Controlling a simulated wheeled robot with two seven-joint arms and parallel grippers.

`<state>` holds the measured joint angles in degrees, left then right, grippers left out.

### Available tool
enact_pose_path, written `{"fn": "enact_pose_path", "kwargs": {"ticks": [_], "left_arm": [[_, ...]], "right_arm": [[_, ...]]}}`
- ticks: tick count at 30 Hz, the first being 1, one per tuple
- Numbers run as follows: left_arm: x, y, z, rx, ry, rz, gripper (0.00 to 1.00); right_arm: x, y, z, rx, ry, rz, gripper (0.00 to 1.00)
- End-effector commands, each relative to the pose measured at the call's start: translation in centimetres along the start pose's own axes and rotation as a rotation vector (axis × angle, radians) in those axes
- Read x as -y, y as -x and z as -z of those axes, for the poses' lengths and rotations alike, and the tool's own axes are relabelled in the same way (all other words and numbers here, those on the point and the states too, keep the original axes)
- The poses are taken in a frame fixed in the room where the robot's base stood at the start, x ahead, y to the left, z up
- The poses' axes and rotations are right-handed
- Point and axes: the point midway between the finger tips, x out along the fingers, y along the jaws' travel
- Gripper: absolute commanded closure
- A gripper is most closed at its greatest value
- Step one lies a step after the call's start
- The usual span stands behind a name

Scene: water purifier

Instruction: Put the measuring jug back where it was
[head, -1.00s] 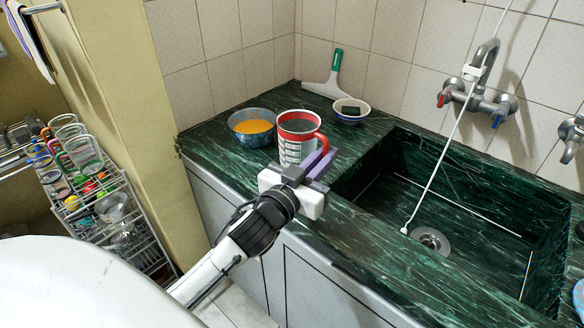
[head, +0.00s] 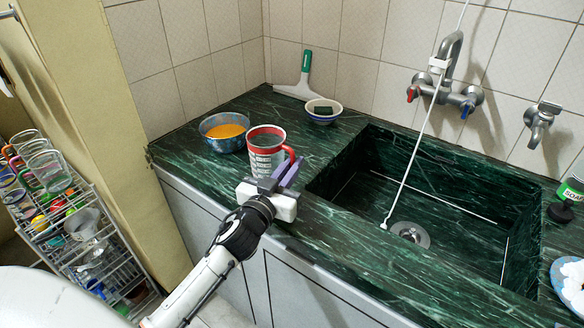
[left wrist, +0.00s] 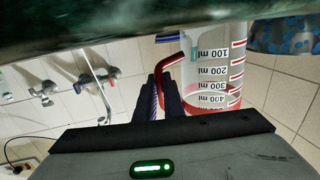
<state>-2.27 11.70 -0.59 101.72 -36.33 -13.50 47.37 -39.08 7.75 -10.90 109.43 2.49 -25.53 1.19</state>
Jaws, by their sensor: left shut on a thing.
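The measuring jug (head: 267,155) has a red rim, a red handle and printed markings. It is upright at the counter's front part, left of the sink. My left gripper (head: 284,173) is shut on its handle from the front. In the left wrist view, which is upside down, the jug (left wrist: 212,75) shows its ml marks, and the gripper fingers (left wrist: 165,95) close on the red handle (left wrist: 170,72). The jug's base is hidden behind the gripper in the head view. I cannot tell whether it touches the counter. My right gripper is not in view.
A blue bowl of orange contents (head: 225,132) stands close behind the jug at left. A small bowl with a sponge (head: 323,112) and a squeegee (head: 302,78) are farther back. The sink (head: 440,200) opens at right. Counter (head: 200,165) is bare left of the jug.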

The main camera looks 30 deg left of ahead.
Motion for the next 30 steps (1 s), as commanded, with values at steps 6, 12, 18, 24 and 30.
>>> {"fn": "enact_pose_path", "kwargs": {"ticks": [6,12,18,24,30], "left_arm": [[0.0,0.0,0.1,-0.003,-0.001,0.000,1.00],[0.0,0.0,-0.1,-0.002,-0.001,0.000,0.75],[0.0,0.0,-0.1,-0.002,-0.001,0.000,0.73],[0.0,0.3,0.1,-0.001,0.000,0.000,0.73],[0.0,3.8,-0.1,0.001,0.001,0.000,0.73]], "right_arm": [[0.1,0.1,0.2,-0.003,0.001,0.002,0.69],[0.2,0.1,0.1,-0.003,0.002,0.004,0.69],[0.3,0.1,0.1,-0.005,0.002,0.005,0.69],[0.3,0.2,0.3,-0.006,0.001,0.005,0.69],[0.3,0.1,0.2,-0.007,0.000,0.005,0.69]]}}
